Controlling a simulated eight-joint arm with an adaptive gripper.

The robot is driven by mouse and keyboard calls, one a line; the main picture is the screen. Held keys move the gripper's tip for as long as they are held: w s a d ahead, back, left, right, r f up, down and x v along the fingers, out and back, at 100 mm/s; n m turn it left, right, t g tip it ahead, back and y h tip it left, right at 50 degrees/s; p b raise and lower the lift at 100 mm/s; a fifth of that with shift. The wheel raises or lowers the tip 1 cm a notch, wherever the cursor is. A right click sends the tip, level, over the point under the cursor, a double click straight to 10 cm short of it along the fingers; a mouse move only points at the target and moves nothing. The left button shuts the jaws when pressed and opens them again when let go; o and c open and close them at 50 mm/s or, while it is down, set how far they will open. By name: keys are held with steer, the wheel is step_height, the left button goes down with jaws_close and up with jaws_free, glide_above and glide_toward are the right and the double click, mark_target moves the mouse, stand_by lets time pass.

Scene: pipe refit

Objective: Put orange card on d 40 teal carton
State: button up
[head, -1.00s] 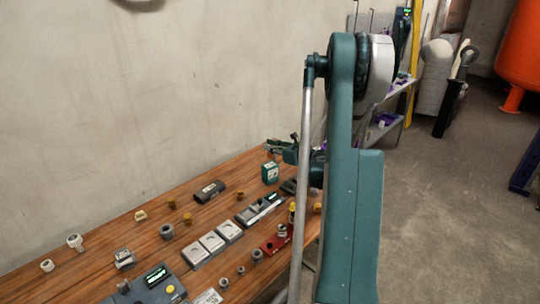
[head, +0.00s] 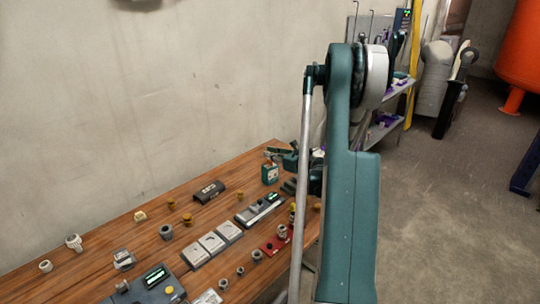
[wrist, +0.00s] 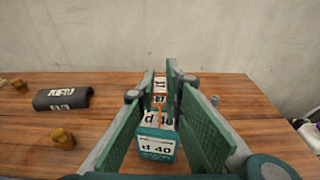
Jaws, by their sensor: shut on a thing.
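The teal carton (wrist: 155,146) labelled "d 40" stands on the wooden table, low in the wrist view between my two green finger pads. In the head view the carton (head: 270,174) stands near the table's far end. My gripper (wrist: 161,80) is shut on the orange card (wrist: 160,86), an orange-edged piece with a white label between the fingertips. The fingers partly hide the card, and I cannot tell whether it touches the carton. In the head view my gripper (head: 286,157) is beside the carton, partly behind my arm, and the card cannot be made out.
A dark labelled block (wrist: 63,98) and a mustard knob (wrist: 63,138) are left of the carton. Grey plates (head: 213,243), a dark device with a green display (head: 155,283) and several small fittings cover the nearer table. The wall (head: 150,110) runs behind it.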

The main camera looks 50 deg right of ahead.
steer(key=shift+f, duration=0.2)
steer(key=o, duration=0.7)
steer(key=shift+r, duration=0.15)
steer(key=shift+s+r, duration=0.1)
steer(key=shift+r, duration=0.05)
steer(key=s, duration=0.4)
steer(key=s+r+p, duration=0.1)
steer(key=s, duration=0.2)
steer(key=s+r, duration=0.1)
steer(key=s, duration=0.3)
steer(key=shift+s+r+p, duration=0.1)
steer(key=shift+s+p, duration=0.2)
steer(key=shift+p, duration=0.05)
steer(key=shift+a, duration=0.1)
